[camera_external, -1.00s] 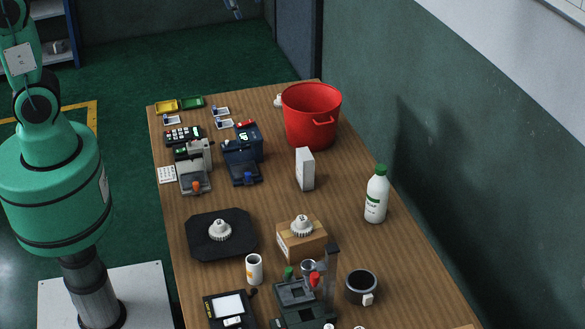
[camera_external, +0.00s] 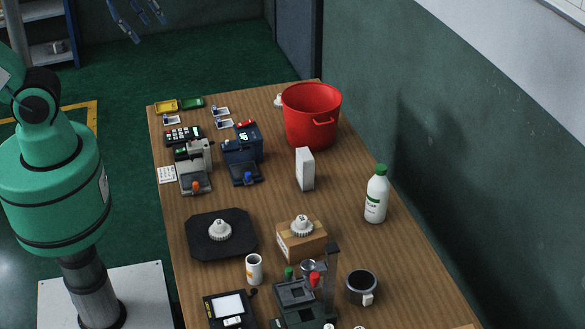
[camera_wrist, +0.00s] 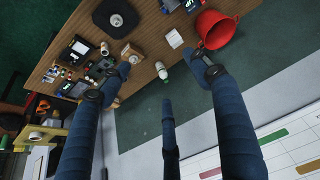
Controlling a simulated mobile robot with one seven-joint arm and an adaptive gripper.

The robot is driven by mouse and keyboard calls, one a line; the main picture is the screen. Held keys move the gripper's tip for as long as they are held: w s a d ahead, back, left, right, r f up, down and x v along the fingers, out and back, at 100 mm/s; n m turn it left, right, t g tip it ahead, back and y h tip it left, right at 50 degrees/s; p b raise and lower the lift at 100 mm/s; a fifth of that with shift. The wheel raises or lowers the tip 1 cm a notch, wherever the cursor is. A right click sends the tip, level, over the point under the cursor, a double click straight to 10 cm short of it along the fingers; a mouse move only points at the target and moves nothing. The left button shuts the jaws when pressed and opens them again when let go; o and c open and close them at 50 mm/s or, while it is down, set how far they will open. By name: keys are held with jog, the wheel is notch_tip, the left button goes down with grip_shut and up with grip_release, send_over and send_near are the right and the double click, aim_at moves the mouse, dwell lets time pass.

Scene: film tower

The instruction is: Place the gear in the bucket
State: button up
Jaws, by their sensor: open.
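A white gear (camera_external: 220,230) lies on a black octagonal tray (camera_external: 195,246). Another white gear (camera_external: 302,225) sits on a small cardboard box (camera_external: 298,247). A white piece (camera_external: 279,100), partly hidden, lies beside the red bucket (camera_external: 312,122) at the table's far end. The bucket stands upright; its inside floor is hidden. My gripper (camera_external: 150,28) is open and empty, high at the top edge of the external view, apart from everything. In the wrist view, its spread blue fingers (camera_wrist: 158,70) frame the table, with the bucket (camera_wrist: 216,30) beyond the right finger.
A white bottle (camera_external: 376,195), a white carton (camera_external: 305,169) and a dark mug (camera_external: 361,287) stand on the right. Card readers (camera_external: 243,155) and small devices crowd the far left. A wall runs along the right. The table (camera_external: 345,225) is bare between bottle and cardboard box.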

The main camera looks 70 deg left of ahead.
jog(key=s, duration=0.1)
jog(key=s+f, duration=0.1)
jog(key=s, duration=0.1)
jog(key=shift+d+f+m, duration=0.2)
jog(key=shift+m, duration=0.2)
notch_tip(320, 180, down, 10)
jog(key=b, duration=1)
